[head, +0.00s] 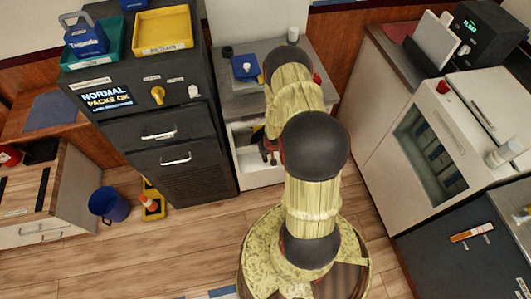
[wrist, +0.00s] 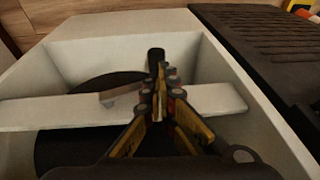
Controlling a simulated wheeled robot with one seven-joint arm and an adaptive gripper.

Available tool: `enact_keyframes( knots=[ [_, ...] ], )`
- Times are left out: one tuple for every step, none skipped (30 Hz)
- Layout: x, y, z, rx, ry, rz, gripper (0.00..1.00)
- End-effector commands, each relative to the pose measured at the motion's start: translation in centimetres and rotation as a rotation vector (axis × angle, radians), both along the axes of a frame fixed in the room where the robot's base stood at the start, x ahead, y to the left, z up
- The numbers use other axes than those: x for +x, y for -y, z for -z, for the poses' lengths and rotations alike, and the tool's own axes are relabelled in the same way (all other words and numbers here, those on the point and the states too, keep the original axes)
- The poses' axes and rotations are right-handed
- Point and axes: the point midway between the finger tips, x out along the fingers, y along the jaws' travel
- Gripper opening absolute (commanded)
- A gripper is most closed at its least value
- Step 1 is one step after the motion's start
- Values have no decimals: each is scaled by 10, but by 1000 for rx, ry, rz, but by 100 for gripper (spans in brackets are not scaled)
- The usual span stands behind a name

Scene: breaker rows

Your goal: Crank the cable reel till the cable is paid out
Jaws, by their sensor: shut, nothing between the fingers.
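In the wrist view a dark round disc (wrist: 70,150), which looks like the reel, lies inside a white open box, partly hidden under a pale crossbar (wrist: 50,112). A dark upright knob (wrist: 156,56), perhaps the crank handle, stands just beyond my fingertips. My gripper (wrist: 160,80) is shut and empty over the crossbar, its tips in line with the knob. I cannot tell whether they touch it. In the head view my gripper (head: 270,152) is at the white box (head: 262,178) under the grey counter, and my arm hides much of it. No cable can be made out.
A dark cabinet (head: 195,178) with a lit panel stands left of the box. A blue bucket (head: 109,205) and a yellow wet-floor sign (head: 152,203) are on the floor at left. A white glass-fronted cabinet (head: 375,120) stands at right. Wooden floor before the dark cabinet is clear.

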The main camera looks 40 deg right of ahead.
Motion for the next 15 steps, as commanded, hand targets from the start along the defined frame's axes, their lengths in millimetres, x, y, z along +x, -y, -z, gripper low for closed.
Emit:
enact_keyframes(
  knots=[
    [0, -2, 5, 2, -1, -1, 0],
    [0, -2, 6, 2, -1, 0, 0],
    [0, -2, 8, 1, 0, 0, 0],
    [0, -3, 10, 2, -1, -1, 0],
    [0, -3, 12, 2, -1, 0, 0],
    [1, -3, 14, 2, -1, 1, 0],
    [1, -3, 15, 1, 0, 0, 0],
    [1, -3, 16, 1, 0, -1, 0],
    [1, -3, 18, 1, 0, -1, 0],
    [1, -2, 19, 1, -1, 0, 0],
    [1, -3, 21, 1, -1, 1, 0],
    [1, -3, 22, 1, -1, 0, 0],
    [1, -3, 23, 0, -1, -1, 0],
    [1, -3, 24, 0, -1, -1, 0],
    [1, -3, 25, 0, -1, -1, 0]
  ],
)
